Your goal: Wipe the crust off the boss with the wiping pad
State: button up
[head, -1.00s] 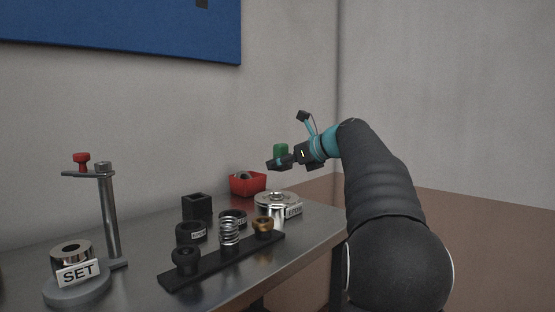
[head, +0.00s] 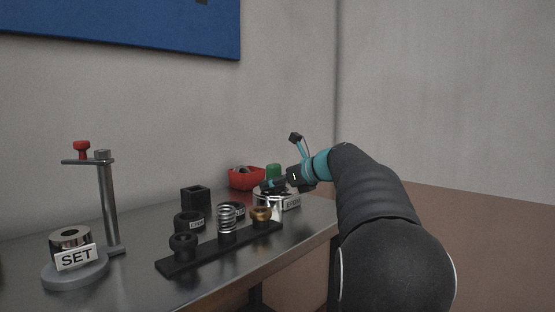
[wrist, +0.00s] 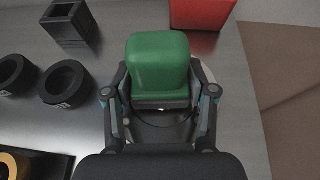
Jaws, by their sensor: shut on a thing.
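The wiping pad, a green block with a dark base, stands in my gripper (head: 271,184) in the head view (head: 273,169). In the wrist view the pad (wrist: 158,62) sits between both fingers, which are shut on it. A round silver metal part with a white label (head: 268,203), which looks like the boss, stands on the bench directly under my gripper. The pad is at or just above its top; I cannot tell whether they touch. The crust is not visible, as gripper and pad cover the top of the part.
A red bin (head: 246,180) stands close behind the silver part. A dark rack (head: 205,254) holds a black ring, a spring and a brass piece in front. Black rings (head: 188,222) and a square black box (head: 195,199) stand left. A post stand (head: 108,205) and SET ring (head: 72,238) are far left.

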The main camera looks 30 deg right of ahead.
aim_at(280, 168)
jog(key=shift+s+a+f+b, duration=0.15)
jog(key=shift+s+a+b, duration=0.1)
jog(key=shift+a+b, duration=0.4)
jog(key=shift+s+a+f+b, duration=0.1)
jog(key=shift+a+f+b, duration=0.05)
jog(key=shift+b, duration=0.2)
jog(key=shift+w+d+r+p, duration=0.2)
jog(key=shift+d+r+p, duration=0.05)
jog(key=shift+d+p, duration=0.35)
jog(key=shift+w+d+r+p, duration=0.2)
jog(key=shift+d+p, duration=0.25)
jog(key=shift+p, duration=0.15)
jog(key=shift+w+d+p, duration=0.3)
jog(key=shift+d+p, duration=0.25)
jog(key=shift+d, duration=0.15)
jog(key=shift+w+d+r, duration=0.1)
jog(key=shift+d, duration=0.1)
notch_tip(280, 168, up, 3)
jog(key=shift+a+r+p, duration=0.1)
jog(key=shift+p, duration=0.75)
jog(key=shift+r, duration=2.25)
jog(key=shift+f, duration=0.1)
